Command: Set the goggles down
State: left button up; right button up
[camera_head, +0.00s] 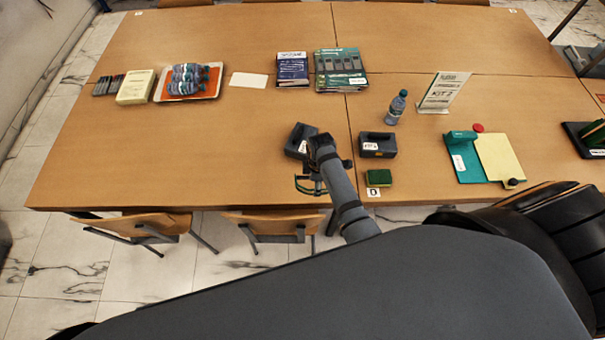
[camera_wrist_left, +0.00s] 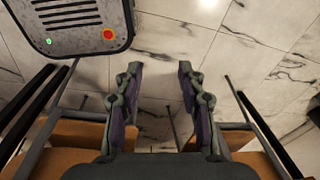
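My left gripper (camera_head: 307,186) hangs at the near table edge, below the wrist, in the head view; its greenish fingers are small there. In the left wrist view the same gripper (camera_wrist_left: 159,70) is open, with nothing between the fingers but floor behind. I cannot make out goggles with certainty in either view. Several blue-grey rounded items (camera_head: 188,78) lie on an orange-lined tray (camera_head: 217,84) at the back left, too small to tell whether they are goggles. My right gripper is not in view.
A dark case (camera_head: 299,138) touches or sits behind my wrist; a second case (camera_head: 378,145), green sponge (camera_head: 379,178), bottle (camera_head: 396,107) and sign (camera_head: 443,92) stand to the right. A teal-and-yellow board (camera_head: 500,158) lies farther right. Chairs (camera_head: 150,224) line the near edge. The left-front table is clear.

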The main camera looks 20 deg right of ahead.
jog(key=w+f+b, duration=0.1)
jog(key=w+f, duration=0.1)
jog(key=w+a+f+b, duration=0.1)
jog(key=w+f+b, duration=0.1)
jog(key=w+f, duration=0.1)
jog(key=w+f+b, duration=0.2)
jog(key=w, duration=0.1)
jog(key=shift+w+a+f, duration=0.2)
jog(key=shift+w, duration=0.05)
jog(key=b, duration=0.2)
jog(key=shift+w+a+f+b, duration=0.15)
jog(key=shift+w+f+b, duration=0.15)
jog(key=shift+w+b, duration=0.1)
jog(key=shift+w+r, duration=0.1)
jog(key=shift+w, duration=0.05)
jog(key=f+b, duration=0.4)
jog(key=b, duration=0.1)
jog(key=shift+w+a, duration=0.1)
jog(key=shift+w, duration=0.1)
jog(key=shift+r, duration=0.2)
pick_arm(q)
jog(key=w+f, duration=0.4)
jog(key=f, duration=0.8)
jog(key=shift+f+t, duration=0.2)
jog(key=shift+t, duration=0.1)
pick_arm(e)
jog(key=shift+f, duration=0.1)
